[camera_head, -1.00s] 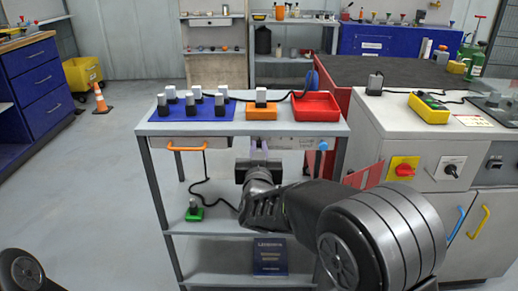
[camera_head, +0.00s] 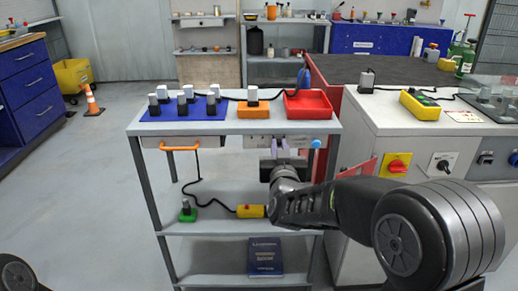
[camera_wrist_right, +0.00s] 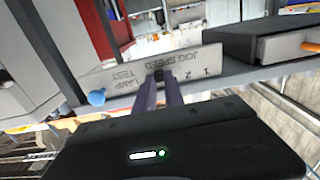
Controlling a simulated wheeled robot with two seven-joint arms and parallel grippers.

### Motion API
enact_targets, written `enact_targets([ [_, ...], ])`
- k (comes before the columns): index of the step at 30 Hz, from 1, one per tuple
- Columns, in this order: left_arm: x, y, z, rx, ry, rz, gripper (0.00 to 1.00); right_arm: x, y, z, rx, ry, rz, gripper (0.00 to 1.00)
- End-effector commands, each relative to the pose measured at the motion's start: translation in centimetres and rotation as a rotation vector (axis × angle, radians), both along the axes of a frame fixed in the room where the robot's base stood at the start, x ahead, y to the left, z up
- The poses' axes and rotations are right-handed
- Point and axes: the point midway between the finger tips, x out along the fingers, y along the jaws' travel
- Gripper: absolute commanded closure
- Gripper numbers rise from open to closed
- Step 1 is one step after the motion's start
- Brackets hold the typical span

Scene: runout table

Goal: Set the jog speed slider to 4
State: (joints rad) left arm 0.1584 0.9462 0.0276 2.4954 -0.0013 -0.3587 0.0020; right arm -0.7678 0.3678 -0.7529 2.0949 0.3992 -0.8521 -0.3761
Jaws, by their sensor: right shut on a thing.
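The jog speed slider's dark knob (camera_wrist_right: 158,75) sits on a pale panel (camera_wrist_right: 125,79) under the table's top edge. The panel is lettered JOG SPEED and LAMP TEST, upside down in the right wrist view. My right gripper (camera_head: 285,153) is in front of this panel, and its fingers (camera_wrist_right: 166,90) are shut on the knob. The marks 1 and 2 are to the right of the fingers in the wrist view. The other marks are hidden or too small to read. My left gripper is out of view.
A blue round knob (camera_head: 316,144) is just right of my right gripper. An orange-handled drawer (camera_head: 180,149) is to its left. A red tray (camera_head: 312,105) and an orange block (camera_head: 253,112) are on the table above. A yellow box (camera_head: 250,211) lies on the shelf below.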

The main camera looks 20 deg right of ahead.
Motion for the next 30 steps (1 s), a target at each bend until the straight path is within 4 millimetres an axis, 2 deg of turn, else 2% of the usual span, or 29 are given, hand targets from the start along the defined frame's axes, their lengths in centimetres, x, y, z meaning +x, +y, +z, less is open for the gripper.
enact_targets([
  [1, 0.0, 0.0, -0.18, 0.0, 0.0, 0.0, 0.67, -0.25, -1.03, -0.04, 0.003, -0.002, -0.005, 1.0],
  [3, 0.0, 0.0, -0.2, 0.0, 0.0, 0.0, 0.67, -0.42, -1.55, 0.0, 0.002, -0.001, -0.003, 1.0],
  [11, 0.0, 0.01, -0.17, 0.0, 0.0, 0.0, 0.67, -0.44, -1.55, 0.05, 0.0, -0.002, 0.0, 1.0],
  [12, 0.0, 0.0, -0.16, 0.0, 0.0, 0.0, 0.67, -0.44, -1.55, 0.05, 0.0, -0.002, 0.0, 0.86],
  [20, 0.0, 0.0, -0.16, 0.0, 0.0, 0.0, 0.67, -0.43, -1.51, 0.03, 0.0, -0.001, 0.0, 0.64],
  [30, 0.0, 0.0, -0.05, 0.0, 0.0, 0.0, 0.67, -0.72, -1.43, 0.06, 0.0, -0.001, 0.0, 0.64],
])
